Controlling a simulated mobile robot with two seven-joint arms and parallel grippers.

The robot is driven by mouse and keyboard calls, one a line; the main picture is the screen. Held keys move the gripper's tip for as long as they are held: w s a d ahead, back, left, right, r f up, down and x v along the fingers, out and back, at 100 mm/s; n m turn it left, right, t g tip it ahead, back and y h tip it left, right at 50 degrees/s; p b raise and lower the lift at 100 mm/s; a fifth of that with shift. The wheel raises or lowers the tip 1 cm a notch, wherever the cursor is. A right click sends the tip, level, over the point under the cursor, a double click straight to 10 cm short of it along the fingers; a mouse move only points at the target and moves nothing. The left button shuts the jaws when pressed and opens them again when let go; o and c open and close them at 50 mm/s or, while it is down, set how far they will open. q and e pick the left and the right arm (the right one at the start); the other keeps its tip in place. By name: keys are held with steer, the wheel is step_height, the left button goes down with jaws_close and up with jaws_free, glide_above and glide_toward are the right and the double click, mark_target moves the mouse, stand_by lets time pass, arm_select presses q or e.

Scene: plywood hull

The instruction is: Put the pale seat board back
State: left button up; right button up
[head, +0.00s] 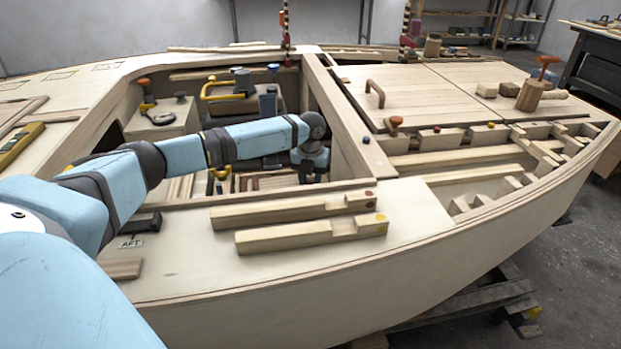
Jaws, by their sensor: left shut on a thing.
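My left arm reaches from the left over the cockpit. My left gripper (311,176) points down inside the cockpit by its right-hand wall. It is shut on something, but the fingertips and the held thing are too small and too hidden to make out. A broad pale board (450,92) with a brown handle (375,93) lies flat on the deck to the right of the cockpit, apart from the gripper. I cannot tell whether this is the seat board. My right gripper is out of view.
Two notched timbers (300,234) lie on the near deck. Open framed recesses (450,160) lie at the right. A mallet (532,92) and wood blocks (487,90) stand on the deck. The cockpit holds a yellow-handled tool (222,90) and a pale box (165,128).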

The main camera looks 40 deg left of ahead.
arm_select(q)
steer(key=shift+f, duration=0.5)
steer(key=o, duration=1)
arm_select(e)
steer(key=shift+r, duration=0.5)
arm_select(q)
steer(key=shift+r, duration=0.1)
steer(key=shift+r+b, duration=0.25)
steer(key=shift+b, duration=0.05)
step_height(320, 180, up, 13)
steer(key=p, duration=0.5)
steer(key=shift+f, duration=0.2)
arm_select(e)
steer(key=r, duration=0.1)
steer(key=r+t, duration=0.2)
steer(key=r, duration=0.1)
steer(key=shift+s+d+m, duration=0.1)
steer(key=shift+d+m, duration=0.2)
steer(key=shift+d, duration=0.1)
